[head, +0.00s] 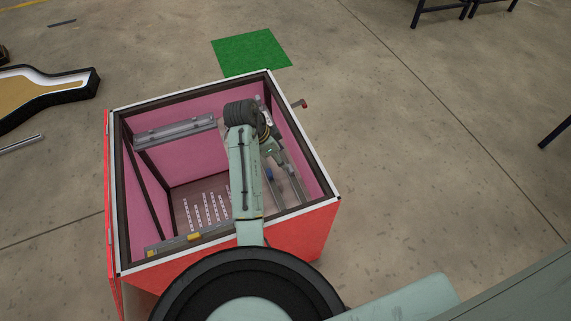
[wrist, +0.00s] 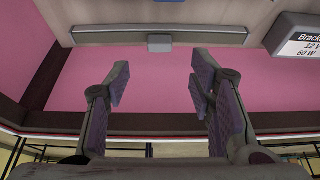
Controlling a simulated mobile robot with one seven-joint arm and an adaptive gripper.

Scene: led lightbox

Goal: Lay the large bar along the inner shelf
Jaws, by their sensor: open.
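A red lightbox (head: 325,232) stands open at the top, with pink inner walls. A long grey bar (head: 175,131) runs along its far left inner wall. Another bar with yellow blocks (head: 190,238) lies along the near edge. I cannot tell for certain which is the large bar or the inner shelf. My gripper (wrist: 158,85) is open and empty, its two fingers apart in front of a pink wall. In the wrist view, a pale bar (wrist: 105,38) with a small grey block at its middle lies beyond the fingertips. In the head view my arm partly hides the gripper.
White light strips (head: 208,210) line the box floor. Narrow grey rails (head: 291,178) run near the right wall. A labelled unit (wrist: 300,38) reading 12 V and 60 W sits at the wrist view's upper right. A green mat (head: 250,52) lies on open floor behind the box.

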